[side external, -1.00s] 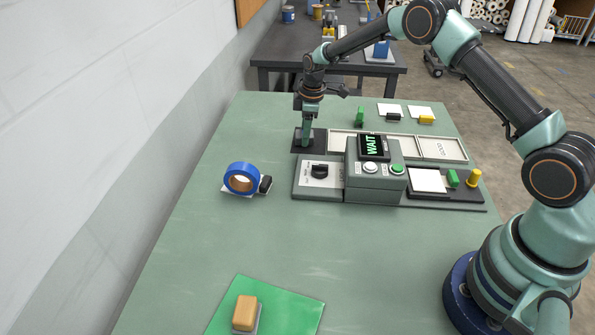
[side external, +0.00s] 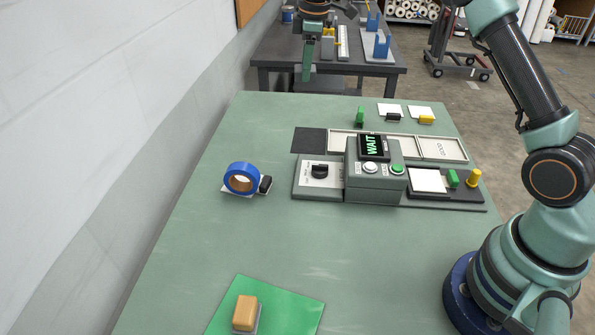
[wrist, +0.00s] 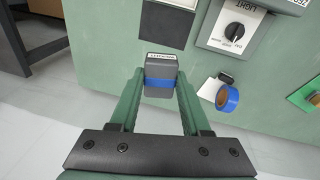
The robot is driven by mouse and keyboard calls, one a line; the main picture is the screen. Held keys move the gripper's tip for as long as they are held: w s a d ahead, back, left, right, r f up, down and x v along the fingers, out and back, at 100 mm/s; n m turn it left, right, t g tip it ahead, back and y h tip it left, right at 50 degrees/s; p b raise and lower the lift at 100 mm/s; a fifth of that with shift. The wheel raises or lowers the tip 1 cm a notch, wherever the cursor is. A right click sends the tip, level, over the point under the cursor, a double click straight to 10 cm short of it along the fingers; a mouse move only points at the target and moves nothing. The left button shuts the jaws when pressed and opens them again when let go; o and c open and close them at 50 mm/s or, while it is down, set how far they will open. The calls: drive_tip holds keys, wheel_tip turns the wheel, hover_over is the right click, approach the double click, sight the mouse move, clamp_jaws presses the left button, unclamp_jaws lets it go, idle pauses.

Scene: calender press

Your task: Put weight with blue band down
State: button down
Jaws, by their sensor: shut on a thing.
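The weight with the blue band (wrist: 160,80) is a grey block with a white label on top and a blue stripe around it. It is between the fingers of my gripper in the wrist view (wrist: 160,95), which is shut on it. In the side view my gripper (side external: 307,75) is high over the far edge of the green table (side external: 230,250); the weight is not clearly visible there. A black square pad (side external: 308,140) lies bare on the table, also seen in the wrist view (wrist: 168,25).
A grey press (side external: 375,180) with a WAIT display stands right of centre. A blue tape roll (side external: 231,177) lies left of it, beside a small black block. A tan-topped block (side external: 245,312) sits on a green sheet in front. The table's middle front is clear.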

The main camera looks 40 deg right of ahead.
drive_tip(key=s+a+r+m, duration=0.1)
drive_tip(key=s+a+r, duration=0.2)
drive_tip(key=s+a, duration=0.2)
drive_tip(key=m+g, duration=0.1)
drive_tip(key=m, duration=0.5)
hover_over(338, 232)
wheel_tip(338, 232, down, 3)
drive_tip(key=shift+y, duration=0.3)
drive_tip(key=f, duration=1.9)
drive_tip(key=shift+s+f, duration=0.2)
drive_tip(key=shift+f, duration=0.05)
drive_tip(key=shift+f, duration=0.1)
drive_tip(key=shift+c, duration=1.8)
unclamp_jaws()
